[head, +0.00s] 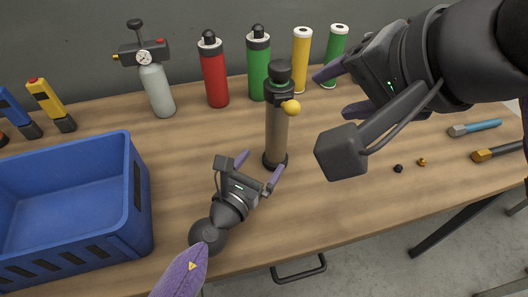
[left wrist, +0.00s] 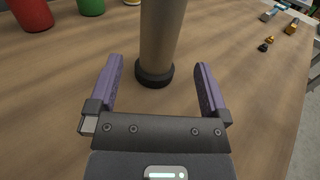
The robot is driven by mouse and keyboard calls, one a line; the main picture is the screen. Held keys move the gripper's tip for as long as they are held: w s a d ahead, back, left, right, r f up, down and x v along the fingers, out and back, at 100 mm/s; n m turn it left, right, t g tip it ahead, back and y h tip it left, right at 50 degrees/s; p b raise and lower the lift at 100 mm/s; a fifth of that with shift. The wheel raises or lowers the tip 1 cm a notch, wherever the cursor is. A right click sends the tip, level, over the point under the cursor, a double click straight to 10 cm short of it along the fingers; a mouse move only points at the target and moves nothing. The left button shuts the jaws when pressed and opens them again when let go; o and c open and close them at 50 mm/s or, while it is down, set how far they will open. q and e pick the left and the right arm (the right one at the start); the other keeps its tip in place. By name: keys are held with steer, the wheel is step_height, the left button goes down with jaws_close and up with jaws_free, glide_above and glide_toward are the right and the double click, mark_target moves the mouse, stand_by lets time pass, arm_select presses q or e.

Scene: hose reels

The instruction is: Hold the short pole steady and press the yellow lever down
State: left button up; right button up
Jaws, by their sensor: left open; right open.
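The short pole (head: 277,135) stands upright on the wooden table, tan with a black base and black top. A yellow ball-ended lever (head: 291,107) sticks out near its top, toward the right front. My left gripper (head: 258,167) is open in front of the pole's lower part. In the left wrist view the pole (left wrist: 160,40) rises just beyond and between the open fingers (left wrist: 158,85), apart from them. The lever is outside that view. My right gripper (head: 338,90) is open, to the right of the pole's top and nearer the camera; its wrist housing hides part of the table.
A blue crate (head: 142,200) stands at the left. Behind are a gauge cylinder (head: 158,90), a red bottle (head: 214,80), a green bottle (head: 258,75) and a yellow cylinder (head: 301,60). Small fittings (head: 398,168) and hammers (head: 475,128) lie right.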

mark_target(271, 149)
arm_select(q)
steer(key=x, duration=0.7)
steer(key=shift+w+d, duration=0.2)
steer(key=shift+w, duration=0.15)
jaws_close()
arm_select(e)
jaws_close()
stand_by(1.1)
